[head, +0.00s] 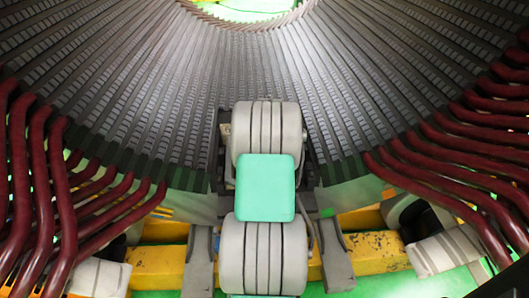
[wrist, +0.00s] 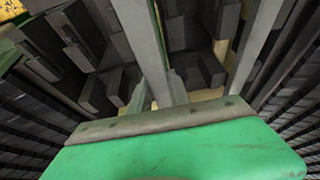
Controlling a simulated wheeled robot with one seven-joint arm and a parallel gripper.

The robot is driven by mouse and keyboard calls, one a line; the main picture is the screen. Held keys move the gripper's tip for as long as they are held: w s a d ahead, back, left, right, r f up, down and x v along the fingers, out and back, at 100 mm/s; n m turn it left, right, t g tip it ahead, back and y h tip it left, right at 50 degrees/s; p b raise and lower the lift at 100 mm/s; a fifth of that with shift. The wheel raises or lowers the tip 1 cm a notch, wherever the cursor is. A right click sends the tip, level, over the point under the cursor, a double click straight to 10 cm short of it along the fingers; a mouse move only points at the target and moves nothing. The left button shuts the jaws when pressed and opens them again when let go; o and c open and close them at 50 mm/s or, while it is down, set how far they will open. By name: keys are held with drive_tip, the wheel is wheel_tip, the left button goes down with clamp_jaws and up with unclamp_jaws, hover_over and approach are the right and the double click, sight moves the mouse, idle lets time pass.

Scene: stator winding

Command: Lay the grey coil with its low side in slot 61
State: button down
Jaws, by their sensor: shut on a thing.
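My gripper (wrist: 165,122) shows in the wrist view as a green body with a grey front lip along the bottom. It is shut on the grey coil (wrist: 150,55), whose pale grey bar runs up from the lip. A second pale bar (wrist: 252,50) slants up at the right. The jaw tips are hidden. In the head view my own white and green arm hides the gripper and most of the coil. The stator (head: 150,90) curves around the arm with many dark slots. I cannot tell which is slot 61 or whether the coil's low side touches a slot.
Dark red coils stick out of the stator at the left (head: 60,190) and right (head: 470,165). A yellow beam (head: 375,250) crosses low behind my arm. Slot walls (wrist: 295,85) stand close on both sides in the wrist view.

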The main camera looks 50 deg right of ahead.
drive_tip(key=shift+s+a+f+b, duration=0.1)
drive_tip(key=shift+f+b, duration=1.15)
drive_tip(key=shift+f, duration=0.85)
drive_tip(key=shift+f, duration=0.2)
drive_tip(key=c, duration=1.1)
unclamp_jaws()
drive_tip(key=shift+c, duration=0.2)
drive_tip(key=shift+a+f, duration=0.1)
drive_tip(key=shift+r, duration=0.25)
drive_tip(key=shift+r+p, duration=0.4)
drive_tip(key=shift+r, duration=0.25)
drive_tip(key=shift+r+p, duration=2.35)
drive_tip(key=shift+r, duration=1.4)
